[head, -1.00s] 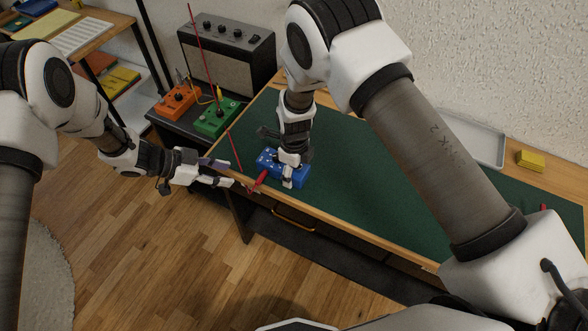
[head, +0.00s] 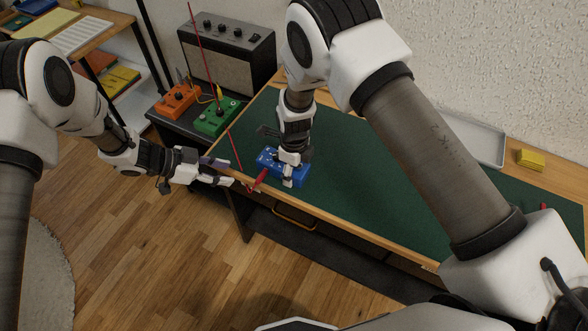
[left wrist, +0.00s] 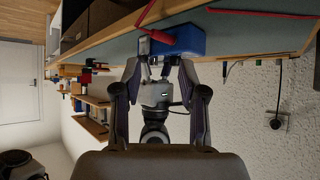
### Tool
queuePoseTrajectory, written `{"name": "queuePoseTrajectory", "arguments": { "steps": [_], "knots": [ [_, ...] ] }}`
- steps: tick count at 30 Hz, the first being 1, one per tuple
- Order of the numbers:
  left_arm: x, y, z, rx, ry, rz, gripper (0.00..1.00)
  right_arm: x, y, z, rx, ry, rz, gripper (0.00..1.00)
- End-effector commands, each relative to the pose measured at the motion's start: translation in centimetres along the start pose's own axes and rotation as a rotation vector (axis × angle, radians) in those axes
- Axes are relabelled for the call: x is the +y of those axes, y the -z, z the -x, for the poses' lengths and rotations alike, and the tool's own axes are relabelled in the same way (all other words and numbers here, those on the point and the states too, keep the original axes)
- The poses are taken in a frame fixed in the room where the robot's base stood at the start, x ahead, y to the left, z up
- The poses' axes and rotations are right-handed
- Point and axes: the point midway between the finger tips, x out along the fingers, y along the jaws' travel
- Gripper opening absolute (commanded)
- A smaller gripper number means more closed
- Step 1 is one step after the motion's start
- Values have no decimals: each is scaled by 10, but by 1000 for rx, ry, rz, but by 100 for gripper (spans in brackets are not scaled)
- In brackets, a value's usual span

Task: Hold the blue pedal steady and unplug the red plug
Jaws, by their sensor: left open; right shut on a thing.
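The blue pedal (head: 268,157) lies on the green mat near the desk's left front edge. My right gripper (head: 288,173) comes down from above and is shut on the blue pedal. In the left wrist view, the plug (left wrist: 161,37) and the pedal (left wrist: 190,36) show beyond the open fingers (left wrist: 160,66).
A green pedal (head: 217,116) and an orange pedal (head: 178,100) stand on a dark stand left of the desk, before an amplifier (head: 222,62). A grey tray (head: 475,137) and a yellow block (head: 531,159) lie at the back right. The mat's middle (head: 370,185) is clear.

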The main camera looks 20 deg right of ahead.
Motion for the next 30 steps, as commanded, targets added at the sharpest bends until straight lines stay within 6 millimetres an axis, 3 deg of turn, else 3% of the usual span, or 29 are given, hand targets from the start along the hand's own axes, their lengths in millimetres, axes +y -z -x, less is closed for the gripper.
{"name": "queuePoseTrajectory", "arguments": {
  "steps": [4, 7, 11, 15, 22, 30],
  "knots": [
    [2, 0, -2, 10, -1, 6, 40, 1, 1, -1, 3, -2, 0, 10],
    [15, 1, -17, 87, -4, 45, 40, 1, 1, -2, 3, -2, 0, 10],
    [42, 5, -50, 321, 60, 155, 40, 1, 1, -2, 3, -2, 0, 10],
    [59, -6, -68, 558, 302, 258, 40, 1, 1, -1, 3, -3, 0, 10],
    [76, -45, -59, 639, 699, 269, 40, 1, 1, -1, 3, -3, 0, 10],
    [62, -39, -67, 639, 748, 255, 40, 1, 1, -2, 4, -3, 0, 10]
  ]
}}
